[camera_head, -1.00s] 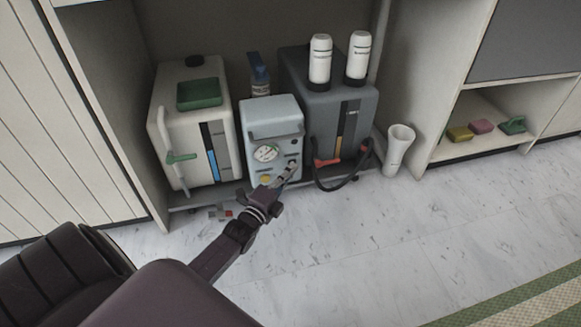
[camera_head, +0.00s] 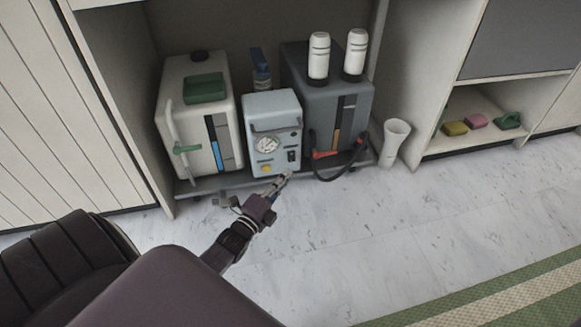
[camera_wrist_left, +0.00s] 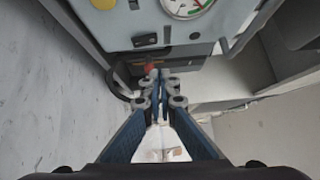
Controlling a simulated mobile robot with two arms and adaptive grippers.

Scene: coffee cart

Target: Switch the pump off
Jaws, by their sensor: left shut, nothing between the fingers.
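The pump (camera_head: 272,135) is a light blue-grey box between two tanks in the cabinet. On its front are a round dial (camera_head: 267,145), a yellow round part (camera_head: 265,168) and a small black switch (camera_head: 292,156). Which way the switch is set is too small to tell. My left gripper (camera_head: 287,176) is shut and empty, just below and in front of the pump's lower front. In the left wrist view its fingers (camera_wrist_left: 160,88) are together, and the pump's face (camera_wrist_left: 135,25) with a dark switch (camera_wrist_left: 145,40) shows beyond them, apart from the tips. My right gripper is not in view.
A white tank (camera_head: 200,120) with a green lid stands left of the pump. A dark grey tank (camera_head: 300,95) with a black hose (camera_head: 345,172) stands right. A white cup (camera_head: 395,143) stands farther right. The floor (camera_head: 400,220) in front is clear.

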